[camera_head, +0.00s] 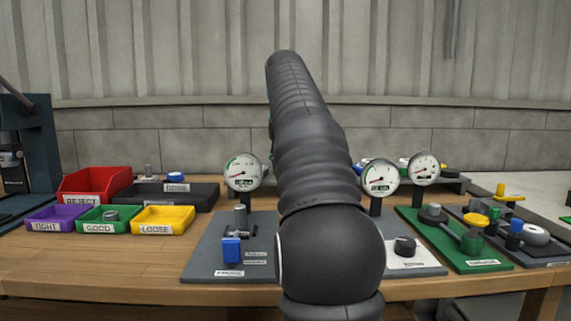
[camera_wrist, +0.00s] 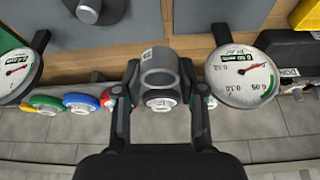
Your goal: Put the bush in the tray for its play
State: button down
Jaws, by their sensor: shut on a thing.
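The bush (camera_wrist: 160,82) is a grey hollow cylinder with a small label, seen in the wrist view. My gripper (camera_wrist: 160,74) is shut on it, one dark finger at each side. My arm hides the gripper and bush in the head view. Three small trays stand at the left of the bench: purple TIGHT (camera_head: 40,226), green GOOD (camera_head: 92,228) and yellow LOOSE (camera_head: 148,228). A grey piece (camera_head: 110,215) lies in the GOOD tray. The yellow tray's corner also shows in the wrist view (camera_wrist: 308,16). A round dial gauge (camera_wrist: 243,76) stands beside the held bush.
A red REJECT bin (camera_head: 92,181) and a black DONE tray (camera_head: 150,195) stand behind the small trays. Gauges (camera_head: 243,172) (camera_head: 379,178) (camera_head: 424,169) rise from the bench. Chassis plates (camera_head: 205,262) (camera_head: 463,250) fill the middle and right. Bare wood shows at front left.

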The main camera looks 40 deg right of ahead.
jog(key=shift+r+p, duration=1)
jog(key=shift+r, duration=1.9)
